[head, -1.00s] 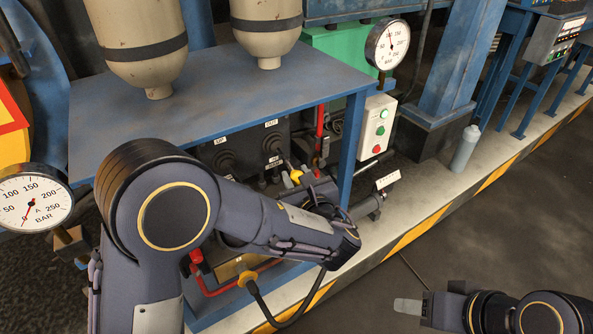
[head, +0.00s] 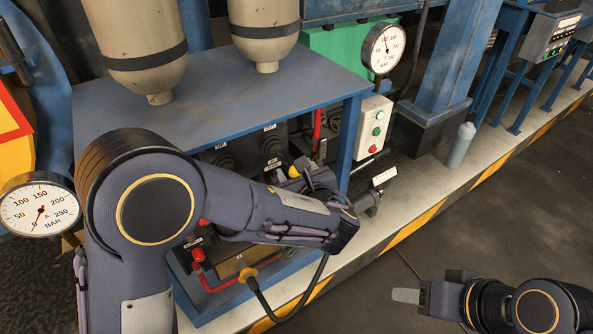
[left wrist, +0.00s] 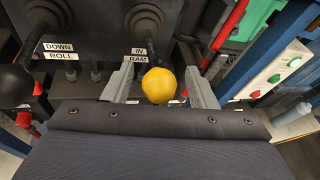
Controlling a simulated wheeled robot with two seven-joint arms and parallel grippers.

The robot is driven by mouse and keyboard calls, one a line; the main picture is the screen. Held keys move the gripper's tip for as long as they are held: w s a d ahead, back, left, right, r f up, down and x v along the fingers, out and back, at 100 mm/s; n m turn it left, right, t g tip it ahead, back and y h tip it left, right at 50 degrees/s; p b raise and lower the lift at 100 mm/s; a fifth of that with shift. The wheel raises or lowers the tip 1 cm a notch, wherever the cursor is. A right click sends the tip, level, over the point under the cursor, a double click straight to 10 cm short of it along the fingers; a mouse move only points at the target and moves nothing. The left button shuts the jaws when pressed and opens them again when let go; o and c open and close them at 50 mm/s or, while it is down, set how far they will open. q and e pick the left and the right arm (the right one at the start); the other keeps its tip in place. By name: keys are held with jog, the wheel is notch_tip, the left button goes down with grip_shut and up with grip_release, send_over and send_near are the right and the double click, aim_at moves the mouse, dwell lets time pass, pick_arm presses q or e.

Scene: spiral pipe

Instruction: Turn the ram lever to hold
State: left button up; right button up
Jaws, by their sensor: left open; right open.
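The ram lever has a yellow ball knob (left wrist: 158,86), below the IN and RAM labels (left wrist: 138,55) in the left wrist view. The knob also shows small in the head view (head: 294,172). My left gripper (left wrist: 161,72) is open, with one finger on each side of the knob and visible gaps between. In the head view my left gripper (head: 290,180) is partly hidden by its own wrist. My right gripper (head: 406,296) is open and empty above the dark floor at bottom right.
A black roll lever knob (left wrist: 14,86) stands left of the yellow one. A red pipe (left wrist: 228,27) and a button box (head: 374,128) are to the right. The blue tabletop (head: 215,100) overhangs the valve panel. A gauge (head: 40,207) stands at left. The right floor is clear.

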pick_arm(q)
jog(key=shift+s, duration=0.15)
jog(key=v, duration=0.7)
jog(key=shift+s+r+p, duration=0.15)
jog(key=shift+s+p, duration=0.1)
jog(key=shift+p, duration=0.1)
jog(key=shift+d, duration=0.15)
